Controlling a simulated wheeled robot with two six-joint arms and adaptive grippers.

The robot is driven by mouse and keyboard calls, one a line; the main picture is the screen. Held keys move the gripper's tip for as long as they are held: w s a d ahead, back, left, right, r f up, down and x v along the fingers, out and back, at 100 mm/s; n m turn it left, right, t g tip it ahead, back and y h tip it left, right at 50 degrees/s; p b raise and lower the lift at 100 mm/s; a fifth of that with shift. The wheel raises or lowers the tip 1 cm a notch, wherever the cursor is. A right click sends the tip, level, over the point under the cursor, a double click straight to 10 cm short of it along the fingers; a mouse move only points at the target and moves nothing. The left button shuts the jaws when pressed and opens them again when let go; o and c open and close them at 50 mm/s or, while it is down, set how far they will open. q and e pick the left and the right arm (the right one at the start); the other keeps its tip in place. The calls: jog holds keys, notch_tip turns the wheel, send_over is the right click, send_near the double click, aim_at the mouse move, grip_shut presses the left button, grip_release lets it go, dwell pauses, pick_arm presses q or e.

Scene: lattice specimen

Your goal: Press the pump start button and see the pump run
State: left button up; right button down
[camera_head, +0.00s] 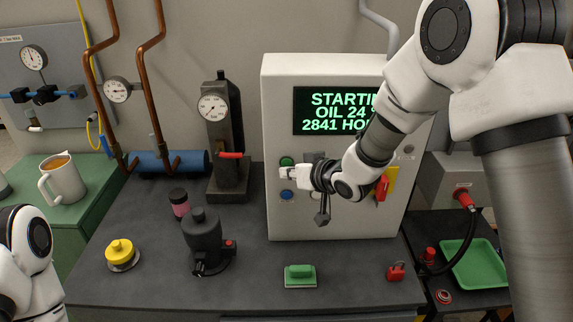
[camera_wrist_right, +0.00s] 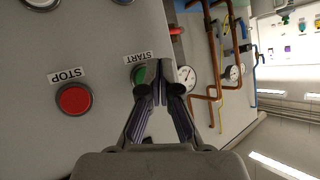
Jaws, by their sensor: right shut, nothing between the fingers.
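A white control cabinet (camera_head: 335,225) stands on the bench. Its dark display (camera_head: 335,110) shows green text reading "STARTIN", "OIL 24" and "2841 HO", partly covered by my right arm. The green START button (camera_head: 287,161) also shows in the right wrist view (camera_wrist_right: 138,75), upside down, partly behind a fingertip. The red STOP button (camera_wrist_right: 73,99) is beside it; my gripper hides it in the head view. My right gripper (camera_head: 288,173) is shut and empty, its tips (camera_wrist_right: 158,88) at the START button's edge; I cannot tell whether they touch. My left gripper is out of view.
A blue button (camera_head: 287,196) and a red-yellow switch (camera_head: 383,188) are on the cabinet. A gauge stand (camera_head: 213,125), black device (camera_head: 203,240), yellow knob (camera_head: 121,252), green block (camera_head: 299,275) and red padlock (camera_head: 396,271) are on the bench.

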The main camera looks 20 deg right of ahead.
jog(key=s, duration=0.2)
jog(key=s+a, duration=0.1)
jog(key=s, duration=0.1)
jog(key=shift+s+a+b, duration=0.2)
jog(key=shift+s+b, duration=0.2)
dwell(0.6)
